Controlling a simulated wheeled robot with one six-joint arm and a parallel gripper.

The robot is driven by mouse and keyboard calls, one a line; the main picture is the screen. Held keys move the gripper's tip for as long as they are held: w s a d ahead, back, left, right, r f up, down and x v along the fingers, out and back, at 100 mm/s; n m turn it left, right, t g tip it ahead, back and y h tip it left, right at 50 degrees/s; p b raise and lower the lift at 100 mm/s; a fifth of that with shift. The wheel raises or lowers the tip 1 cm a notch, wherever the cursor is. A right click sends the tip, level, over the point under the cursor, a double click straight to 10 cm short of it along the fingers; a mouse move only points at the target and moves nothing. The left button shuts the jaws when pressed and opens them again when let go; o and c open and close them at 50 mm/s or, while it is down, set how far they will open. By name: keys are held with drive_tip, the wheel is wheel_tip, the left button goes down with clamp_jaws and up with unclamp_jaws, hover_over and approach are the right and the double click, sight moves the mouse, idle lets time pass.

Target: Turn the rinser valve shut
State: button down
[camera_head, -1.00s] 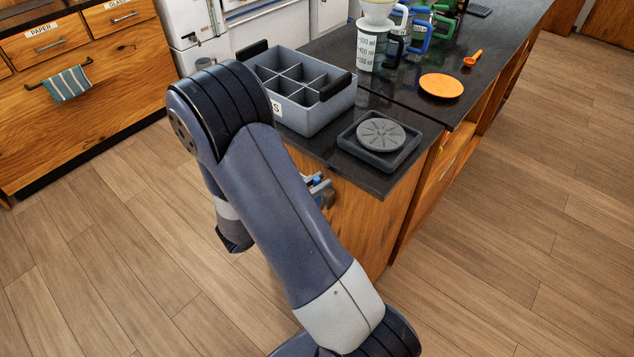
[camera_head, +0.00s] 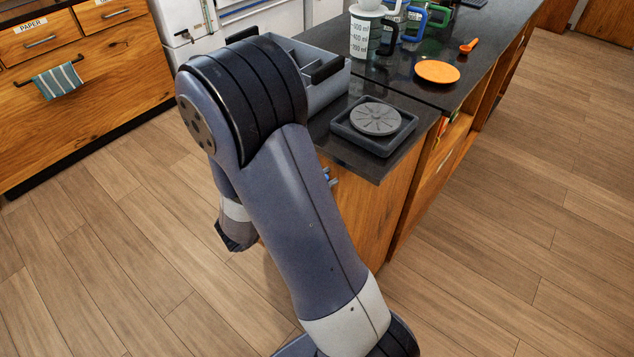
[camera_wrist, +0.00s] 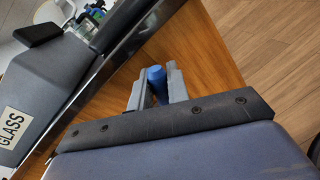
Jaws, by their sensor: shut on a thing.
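The rinser (camera_head: 375,121) is a dark square tray with a round grey slotted disc, set at the near corner of the black counter in the head view. A blue handle (camera_wrist: 157,76), which looks like the valve's, stands out from the wooden counter side in the wrist view. My gripper (camera_wrist: 158,84) has its two grey fingers on either side of this handle and is shut on it. In the head view my arm hides most of the gripper, and only a small blue-grey bit shows beside the counter's side. The valve body is hidden.
A grey divided crate (camera_head: 326,92) stands on the counter behind my arm; its GLASS label shows in the wrist view. An orange disc (camera_head: 437,71), an orange spoon (camera_head: 469,46), a marked jug (camera_head: 364,38) and several mugs are farther back. The wooden floor (camera_head: 520,240) at right is clear.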

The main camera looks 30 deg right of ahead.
drive_tip(key=s+f+m+b, duration=0.1)
drive_tip(key=f+m+b, duration=0.1)
drive_tip(key=b, duration=0.1)
drive_tip(key=shift+s+d+m+y+b, duration=0.3)
drive_tip(key=shift+s+d, duration=0.05)
drive_tip(key=shift+s, duration=0.05)
drive_tip(key=s+f+m+b, duration=0.1)
drive_tip(key=b, duration=0.1)
drive_tip(key=f+m+b, duration=0.1)
drive_tip(key=m+b, duration=0.1)
drive_tip(key=b, duration=0.1)
drive_tip(key=shift+s+d+f+t+y, duration=0.1)
drive_tip(key=shift+s+d+t+y, duration=0.2)
drive_tip(key=shift+s+t, duration=0.1)
drive_tip(key=f+m+b, duration=0.1)
drive_tip(key=b, duration=0.2)
drive_tip(key=s+f+m+b, duration=0.1)
drive_tip(key=b, duration=0.2)
drive_tip(key=shift+d+f+m+t, duration=0.15)
drive_tip(key=shift+d+m+t, duration=0.05)
drive_tip(key=shift+m+t, duration=0.2)
drive_tip(key=f+m+b, duration=0.1)
drive_tip(key=b, duration=0.1)
drive_tip(key=m+b, duration=0.1)
drive_tip(key=b, duration=0.2)
drive_tip(key=shift+s+f+m+t+y, duration=0.1)
drive_tip(key=shift+f+m+t+y, duration=0.2)
drive_tip(key=shift+f+t+y, duration=0.1)
drive_tip(key=shift+b, duration=0.35)
